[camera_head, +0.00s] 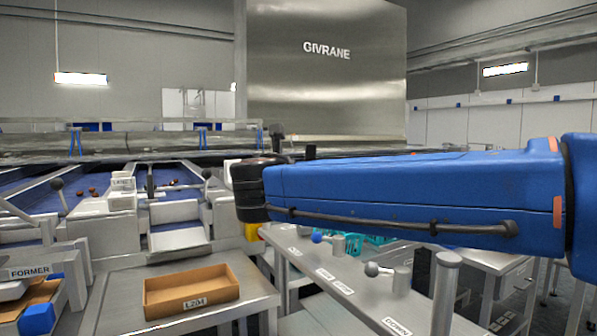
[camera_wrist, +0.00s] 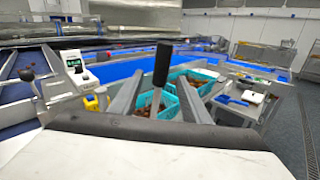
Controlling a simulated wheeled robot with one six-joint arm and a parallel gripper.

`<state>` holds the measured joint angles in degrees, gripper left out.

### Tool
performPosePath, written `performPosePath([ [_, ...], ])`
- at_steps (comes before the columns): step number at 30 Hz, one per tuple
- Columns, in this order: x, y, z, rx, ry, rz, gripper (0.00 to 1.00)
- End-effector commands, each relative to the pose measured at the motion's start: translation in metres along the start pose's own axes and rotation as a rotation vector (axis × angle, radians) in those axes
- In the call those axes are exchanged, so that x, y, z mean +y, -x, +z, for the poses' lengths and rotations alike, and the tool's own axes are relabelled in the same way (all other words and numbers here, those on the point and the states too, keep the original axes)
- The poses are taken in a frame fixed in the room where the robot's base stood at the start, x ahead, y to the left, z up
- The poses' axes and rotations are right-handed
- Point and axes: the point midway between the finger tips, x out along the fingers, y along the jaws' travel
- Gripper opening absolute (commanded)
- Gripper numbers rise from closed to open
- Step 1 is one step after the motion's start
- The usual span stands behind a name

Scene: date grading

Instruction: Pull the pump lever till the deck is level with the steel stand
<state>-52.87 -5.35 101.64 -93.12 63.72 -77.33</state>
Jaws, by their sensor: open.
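The pump lever's black grip (camera_wrist: 162,65) stands upright in the wrist view, with a thin grey shaft below it. My gripper (camera_wrist: 161,77) is open, its two grey fingers one on each side of the lever; I cannot tell whether either touches it. In the head view my blue arm reaches left across the picture and its dark wrist hides the fingers. Teal crates (camera_wrist: 205,78) with brown contents stand beyond the fingers. I cannot make out the deck clearly, or its height against the steel stand.
A steel table (camera_head: 325,262) with labels and ball-topped knobs lies below my arm. Grey floor (camera_wrist: 285,130) is open at right in the wrist view.

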Motion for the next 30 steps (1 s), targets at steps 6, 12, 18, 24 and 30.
performPosePath([
  [6, -0.001, -0.037, 0.0, 0.0, 0.001, -0.003, 0.43],
  [12, -0.001, -0.067, 0.0, 0.0, 0.0, -0.003, 0.43],
  [18, -0.001, -0.088, 0.0, 0.0, -0.001, -0.001, 0.43],
  [24, 0.0, -0.096, 0.0, 0.0, 0.0, 0.0, 0.43],
  [30, 0.0, -0.096, 0.0, 0.0, 0.0, 0.0, 0.43],
])
